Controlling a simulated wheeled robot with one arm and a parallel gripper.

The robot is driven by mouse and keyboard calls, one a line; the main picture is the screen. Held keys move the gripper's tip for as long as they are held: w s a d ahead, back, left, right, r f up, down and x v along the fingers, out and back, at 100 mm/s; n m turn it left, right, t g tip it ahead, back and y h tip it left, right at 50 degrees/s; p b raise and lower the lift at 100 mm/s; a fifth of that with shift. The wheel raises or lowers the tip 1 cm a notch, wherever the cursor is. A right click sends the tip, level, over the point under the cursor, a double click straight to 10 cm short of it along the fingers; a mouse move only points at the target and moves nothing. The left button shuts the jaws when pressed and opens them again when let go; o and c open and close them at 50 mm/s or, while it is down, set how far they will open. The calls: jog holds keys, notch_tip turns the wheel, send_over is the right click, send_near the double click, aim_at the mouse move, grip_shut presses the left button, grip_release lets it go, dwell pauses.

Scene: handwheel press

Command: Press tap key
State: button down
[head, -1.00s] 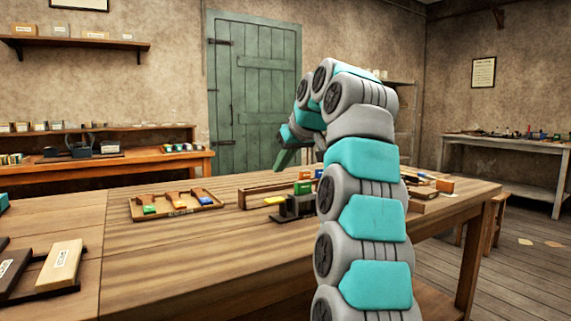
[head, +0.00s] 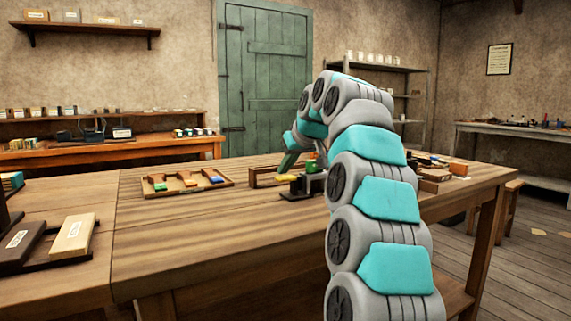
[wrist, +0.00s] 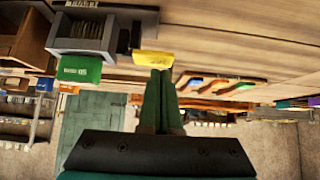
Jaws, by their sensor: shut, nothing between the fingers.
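The yellow piece (head: 287,178), apparently the tap key, juts from the left side of a small dark and grey device on the wooden table. In the wrist view the yellow piece (wrist: 153,58) lies just past my fingertips, beside the grey block (wrist: 90,36). My gripper (head: 286,167) is shut and empty, its fingers pointing down close above the yellow piece. The closed fingertips (wrist: 161,73) show in the wrist view, right at the yellow piece's edge. I cannot tell whether they touch it. My arm partly hides the device's right side.
A wooden tray (head: 150,193) with coloured pieces lies to the left. A green block (wrist: 79,69) sits next to the grey block. Light and dark labelled blocks (head: 73,236) are at the near left. Small blocks (head: 458,168) lie at the right. The table's front middle is clear.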

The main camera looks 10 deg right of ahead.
jog(key=shift+f, duration=0.3)
